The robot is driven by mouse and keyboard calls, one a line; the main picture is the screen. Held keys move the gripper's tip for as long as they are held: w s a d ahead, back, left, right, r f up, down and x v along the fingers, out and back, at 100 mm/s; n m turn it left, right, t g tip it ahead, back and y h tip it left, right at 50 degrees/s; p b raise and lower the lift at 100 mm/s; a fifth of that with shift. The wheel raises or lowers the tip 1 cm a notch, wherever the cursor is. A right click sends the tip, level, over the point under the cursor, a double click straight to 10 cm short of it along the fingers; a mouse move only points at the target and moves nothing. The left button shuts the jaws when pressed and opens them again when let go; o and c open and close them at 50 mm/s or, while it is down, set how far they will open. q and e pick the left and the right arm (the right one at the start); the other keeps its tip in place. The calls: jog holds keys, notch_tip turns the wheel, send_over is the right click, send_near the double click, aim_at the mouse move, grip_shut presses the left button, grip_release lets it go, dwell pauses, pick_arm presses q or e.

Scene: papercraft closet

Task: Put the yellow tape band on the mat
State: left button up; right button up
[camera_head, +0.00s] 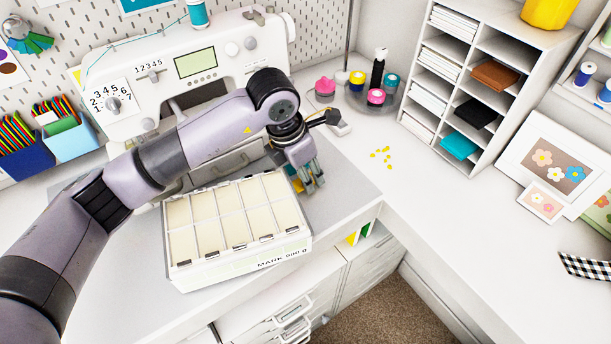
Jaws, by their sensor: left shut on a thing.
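My left gripper (313,188) is just right of the white compartment box, low over the grey surface. It is shut on a small yellow-orange thing, which looks like the yellow tape band (297,185). The fingers hide most of it, and I cannot tell whether it touches the surface below. A flat grey area (345,195), which may be the mat, lies under and right of the gripper. My right gripper is not in view.
The white compartment box (240,257) stands near the front edge. A sewing machine (190,60) is behind my arm. A round tray (370,101) holds tape rolls, with yellow bits (381,155) nearby. White shelves (465,75) stand right. The right-hand counter is largely clear.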

pick_arm(q)
notch_tip(320, 180, down, 2)
jog(key=shift+f, duration=0.25)
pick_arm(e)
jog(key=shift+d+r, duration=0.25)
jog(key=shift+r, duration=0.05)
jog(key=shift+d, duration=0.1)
